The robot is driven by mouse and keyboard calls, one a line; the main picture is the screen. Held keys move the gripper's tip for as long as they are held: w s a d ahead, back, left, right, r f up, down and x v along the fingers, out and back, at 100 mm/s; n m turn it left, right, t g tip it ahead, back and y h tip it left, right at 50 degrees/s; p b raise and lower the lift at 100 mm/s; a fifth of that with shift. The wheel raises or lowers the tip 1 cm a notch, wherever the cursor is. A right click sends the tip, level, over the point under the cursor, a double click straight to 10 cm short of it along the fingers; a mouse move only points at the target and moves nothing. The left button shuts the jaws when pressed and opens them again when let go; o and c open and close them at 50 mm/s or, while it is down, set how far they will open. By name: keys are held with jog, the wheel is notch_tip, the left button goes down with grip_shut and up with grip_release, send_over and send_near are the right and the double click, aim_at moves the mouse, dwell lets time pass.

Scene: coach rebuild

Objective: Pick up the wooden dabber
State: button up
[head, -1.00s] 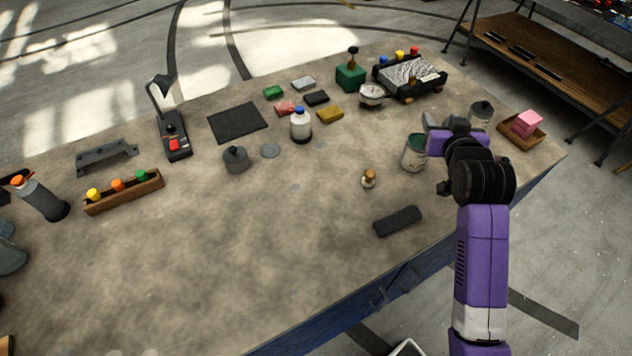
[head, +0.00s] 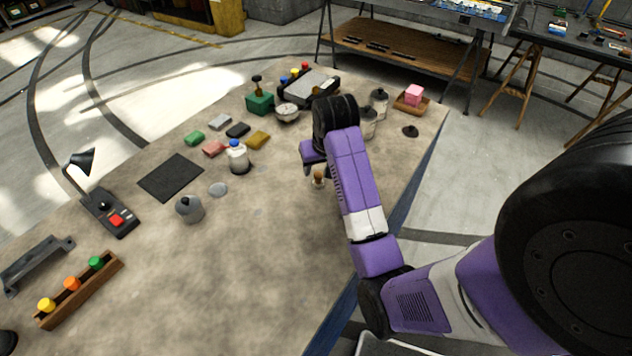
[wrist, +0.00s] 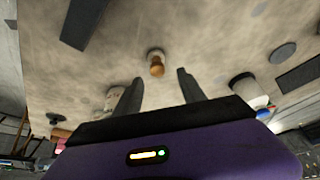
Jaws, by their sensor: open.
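The wooden dabber (head: 318,179) stands on the worktable, a small piece with a brown wooden knob and a paler base. In the head view it is just beside my arm, partly close to the purple wrist. In the wrist view the dabber (wrist: 156,65) shows near the middle, beyond the gap between my fingertips and apart from both. My gripper (wrist: 158,82) is open, with nothing between its two dark fingers. In the head view the fingers are mostly hidden by my wrist.
A white bottle with a blue cap (head: 238,158) stands left of the dabber, and a grey disc (head: 218,189) lies further left. A dark bar (wrist: 82,22) lies near it in the wrist view. Cans (head: 368,122) stand behind my arm. The table's front middle is clear.

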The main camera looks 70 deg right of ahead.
aim_at(319, 173)
jog(key=shift+s+p+x, duration=0.1)
jog(key=shift+p+x, duration=0.2)
jog(key=shift+x, duration=1)
jog(key=shift+s+p+x, duration=0.15)
jog(key=shift+p+x, duration=0.15)
jog(key=shift+x, duration=1.05)
grip_shut()
